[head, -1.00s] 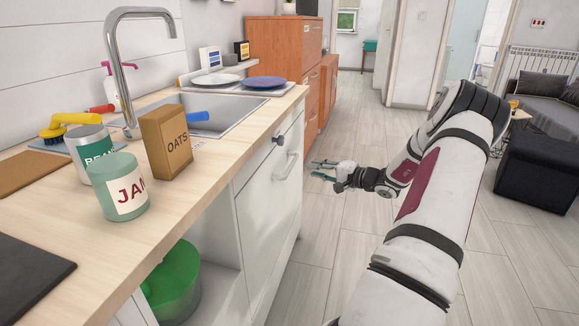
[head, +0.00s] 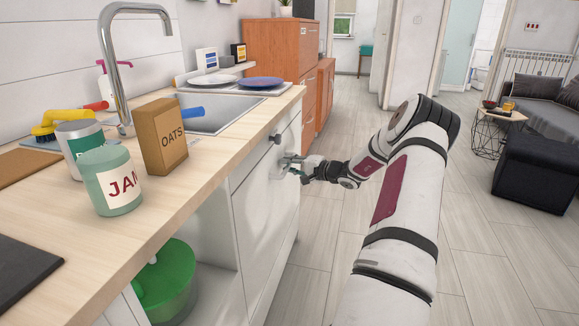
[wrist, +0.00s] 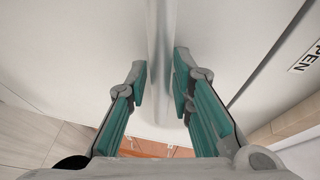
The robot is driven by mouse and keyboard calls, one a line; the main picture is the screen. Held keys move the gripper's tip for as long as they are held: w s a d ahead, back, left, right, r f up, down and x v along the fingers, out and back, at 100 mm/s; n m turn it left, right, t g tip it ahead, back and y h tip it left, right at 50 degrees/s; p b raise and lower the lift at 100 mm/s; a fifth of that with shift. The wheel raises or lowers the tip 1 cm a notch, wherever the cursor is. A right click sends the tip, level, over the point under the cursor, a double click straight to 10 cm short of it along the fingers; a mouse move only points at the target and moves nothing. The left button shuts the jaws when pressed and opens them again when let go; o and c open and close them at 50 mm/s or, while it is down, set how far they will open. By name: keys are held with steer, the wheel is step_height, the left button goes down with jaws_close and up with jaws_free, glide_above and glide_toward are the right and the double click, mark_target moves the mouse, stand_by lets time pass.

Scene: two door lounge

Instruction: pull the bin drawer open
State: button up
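The bin drawer is the white front panel (head: 262,215) under the counter, with a grey bar handle (wrist: 160,60) near its top. Its front looks flush with the cabinet. My gripper (head: 290,166) is at the handle in the head view, which partly hides the bar. In the wrist view, the teal fingers of my gripper (wrist: 160,88) lie on either side of the bar, drawn in close around it.
The counter (head: 185,180) carries a jam jar (head: 109,182), an oats box (head: 163,135) and a sink. An open bay with a green bin (head: 168,278) is left of the drawer. Orange cabinets (head: 277,50) stand beyond. The floor (head: 330,235) right of the drawer is clear.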

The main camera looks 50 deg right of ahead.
jaws_close()
steer(key=shift+s, duration=0.1)
steer(key=s+d, duration=0.4)
steer(key=s, duration=0.6)
steer(key=s+d+b, duration=0.1)
steer(key=s+d, duration=0.4)
steer(key=s, duration=0.6)
steer(key=s+d+b, duration=0.1)
steer(key=s+d, duration=0.3)
steer(key=s, duration=0.7)
steer(key=shift+d, duration=0.2)
steer(key=shift+s, duration=0.1)
jaws_free()
steer(key=s+r, duration=0.2)
steer(key=s, duration=0.9)
steer(key=shift+s, duration=0.4)
